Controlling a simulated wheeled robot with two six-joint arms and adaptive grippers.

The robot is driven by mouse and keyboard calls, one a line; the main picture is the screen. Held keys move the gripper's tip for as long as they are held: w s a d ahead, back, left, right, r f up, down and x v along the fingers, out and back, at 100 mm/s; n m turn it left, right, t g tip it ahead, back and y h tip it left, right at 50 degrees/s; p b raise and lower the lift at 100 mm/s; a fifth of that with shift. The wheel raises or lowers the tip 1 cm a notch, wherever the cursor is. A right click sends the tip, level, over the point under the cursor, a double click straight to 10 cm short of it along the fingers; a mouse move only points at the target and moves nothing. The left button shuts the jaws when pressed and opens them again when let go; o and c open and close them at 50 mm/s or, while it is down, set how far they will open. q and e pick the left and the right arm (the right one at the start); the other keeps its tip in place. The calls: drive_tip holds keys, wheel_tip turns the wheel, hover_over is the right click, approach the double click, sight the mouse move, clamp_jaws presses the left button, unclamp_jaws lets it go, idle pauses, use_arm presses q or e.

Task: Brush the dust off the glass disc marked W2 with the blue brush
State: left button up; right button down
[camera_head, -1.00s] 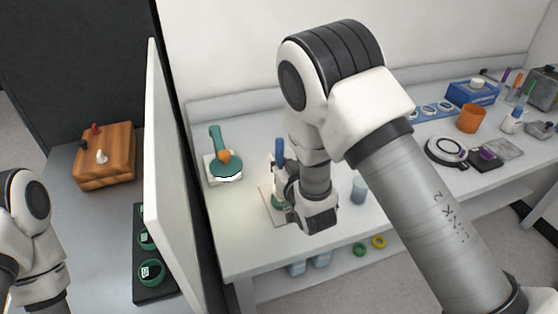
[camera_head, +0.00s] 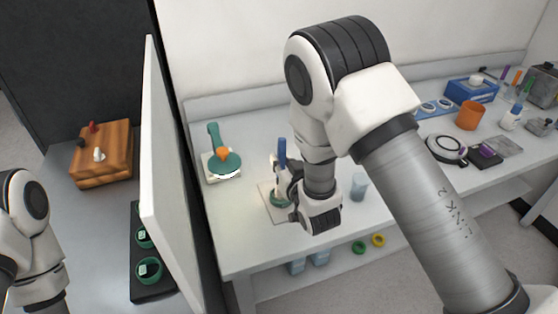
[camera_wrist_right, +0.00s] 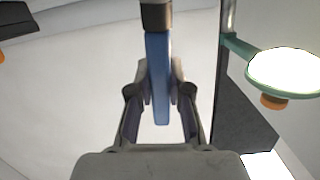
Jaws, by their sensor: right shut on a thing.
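My right gripper (camera_head: 283,172) is shut on the blue brush (camera_head: 282,150), held upright just above or on a green-rimmed disc (camera_head: 279,199). The disc lies on a pale square mat (camera_head: 270,210) on the white bench and is partly hidden by the gripper. I cannot tell whether the bristles touch it, and no marking on it is readable. In the right wrist view, the two fingers (camera_wrist_right: 160,85) pinch the blue handle (camera_wrist_right: 158,75), with a brown ferrule above; the bristles are out of view. My left arm shows at the left edge, its gripper out of frame.
A teal lamp (camera_head: 225,163) stands left of the mat, and a clear cup (camera_head: 358,187) to its right. A white partition (camera_head: 168,180) separates the bench from a black tray (camera_head: 150,292) of green-rimmed pieces. An orange cup (camera_head: 470,115) and instruments fill the right side.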

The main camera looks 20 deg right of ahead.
drive_tip(key=shift+s+d, duration=0.4)
drive_tip(key=shift+d, duration=0.1)
drive_tip(key=shift+s+d+b, duration=0.15)
drive_tip(key=shift+d+b, duration=0.05)
drive_tip(key=shift+b, duration=0.1)
drive_tip(key=shift+r+p, duration=0.35)
drive_tip(key=shift+r, duration=0.2)
drive_tip(key=shift+w+a, duration=0.85)
drive_tip(key=shift+a, duration=0.3)
drive_tip(key=shift+d, duration=0.1)
